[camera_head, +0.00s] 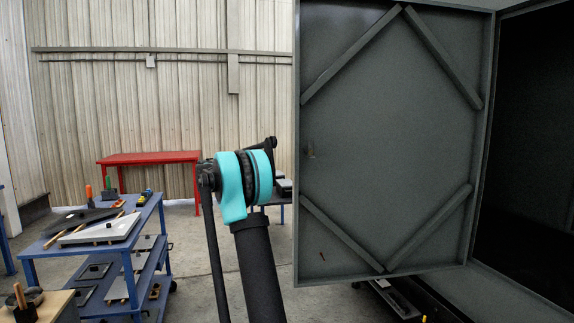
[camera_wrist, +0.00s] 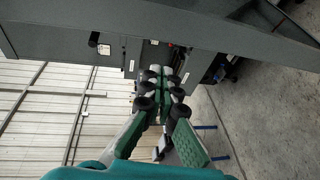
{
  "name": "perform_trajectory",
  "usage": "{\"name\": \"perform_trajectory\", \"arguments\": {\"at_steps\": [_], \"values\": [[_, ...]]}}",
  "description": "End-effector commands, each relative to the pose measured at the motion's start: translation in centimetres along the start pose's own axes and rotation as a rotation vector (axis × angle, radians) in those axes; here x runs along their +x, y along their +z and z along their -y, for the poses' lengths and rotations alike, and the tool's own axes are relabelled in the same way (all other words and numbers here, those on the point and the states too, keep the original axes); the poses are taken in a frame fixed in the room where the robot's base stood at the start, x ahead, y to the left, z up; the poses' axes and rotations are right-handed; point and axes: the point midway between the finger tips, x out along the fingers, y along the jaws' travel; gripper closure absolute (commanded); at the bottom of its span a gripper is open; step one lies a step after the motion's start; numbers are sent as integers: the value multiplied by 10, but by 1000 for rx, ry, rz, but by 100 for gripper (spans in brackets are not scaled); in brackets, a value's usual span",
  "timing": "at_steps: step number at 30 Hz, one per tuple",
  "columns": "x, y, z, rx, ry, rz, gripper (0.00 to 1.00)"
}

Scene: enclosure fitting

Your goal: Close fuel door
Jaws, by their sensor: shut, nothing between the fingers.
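The fuel door (camera_head: 390,140) is a large grey panel standing open in the right half of the head view. Its inner face shows, with diagonal braces near the corners and a small latch-like part at its left side. The dark enclosure opening (camera_head: 530,130) lies to its right. My arm's teal joint stands left of the door in the head view; my fingers cannot be made out there. In the wrist view my gripper (camera_wrist: 167,73) is shut and empty, its green fingers together. A grey panel (camera_wrist: 60,35), apparently the door, crosses the top there; contact is unclear.
A blue cart (camera_head: 140,228) with tools and plates stands at the left. A red table (camera_head: 150,158) is against the corrugated wall behind. A wooden bench corner (camera_head: 45,305) shows at lower left. Concrete floor between cart and door is largely clear.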

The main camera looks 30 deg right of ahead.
Motion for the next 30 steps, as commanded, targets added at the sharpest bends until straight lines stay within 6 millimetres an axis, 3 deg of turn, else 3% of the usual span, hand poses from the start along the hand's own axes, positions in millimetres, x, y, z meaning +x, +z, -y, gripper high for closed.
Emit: {"name": "perform_trajectory", "arguments": {"at_steps": [3, 9, 14, 27, 30], "values": [[4, -24, -26, -5, 103, 27, 100], [6, -39, -45, -8, 180, 45, 100], [20, -38, -49, -9, 186, 48, 100], [104, -34, -64, -9, 184, 48, 100], [98, -23, -64, -9, 184, 44, 100]]}}
